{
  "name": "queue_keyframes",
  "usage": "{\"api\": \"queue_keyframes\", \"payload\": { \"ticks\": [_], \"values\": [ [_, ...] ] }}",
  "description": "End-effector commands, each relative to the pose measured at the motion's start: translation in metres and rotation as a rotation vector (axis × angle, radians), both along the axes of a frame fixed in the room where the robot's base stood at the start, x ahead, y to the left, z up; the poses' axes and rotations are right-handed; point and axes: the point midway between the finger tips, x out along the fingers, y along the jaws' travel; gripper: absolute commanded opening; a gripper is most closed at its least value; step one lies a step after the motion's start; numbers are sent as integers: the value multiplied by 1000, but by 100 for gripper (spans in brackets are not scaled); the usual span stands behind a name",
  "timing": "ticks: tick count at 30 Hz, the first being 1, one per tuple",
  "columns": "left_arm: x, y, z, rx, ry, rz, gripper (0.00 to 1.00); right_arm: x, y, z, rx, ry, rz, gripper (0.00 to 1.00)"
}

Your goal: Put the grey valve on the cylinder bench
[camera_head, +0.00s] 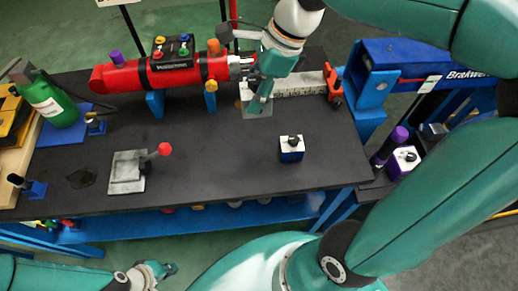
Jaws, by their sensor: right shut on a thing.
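A grey valve-like block (127,174) with a lever and a red hexagonal knob lies on the left part of the black-topped bench (220,155). A red cylinder (160,72) rests on blue supports along the back of this bench. My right gripper (256,106) reaches down at the back of the bench, by the rod end of the cylinder. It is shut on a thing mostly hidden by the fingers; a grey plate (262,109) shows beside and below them. My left gripper (158,271) is low in front of the bench; its finger opening is unclear.
A white-topped blue block (291,149) stands right of centre. A green bottle (50,101) stands at the left and a blue beam (415,55) at the right. A graduated bar (303,84) lies behind my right gripper. The bench's middle is clear.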

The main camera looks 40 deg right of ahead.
Motion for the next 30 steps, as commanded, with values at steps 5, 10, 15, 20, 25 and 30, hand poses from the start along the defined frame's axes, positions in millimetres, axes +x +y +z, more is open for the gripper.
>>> {"api": "queue_keyframes", "payload": {
  "ticks": [5,10,15,20,25,30],
  "values": [
    [0,0,-5,0,0,0,0,-1,-1,-27,1,3,-16,0],
    [0,0,-11,0,0,0,0,-2,-1,-68,1,6,-13,0],
    [0,0,-16,0,0,0,0,-2,-1,-108,1,5,-12,0],
    [0,0,-20,0,0,0,0,-1,-1,-137,1,3,-13,0],
    [0,0,-21,0,0,0,0,0,-1,-151,0,0,-12,0],
    [0,0,-24,0,0,0,0,-1,-1,-163,0,2,-12,0]
  ]
}}
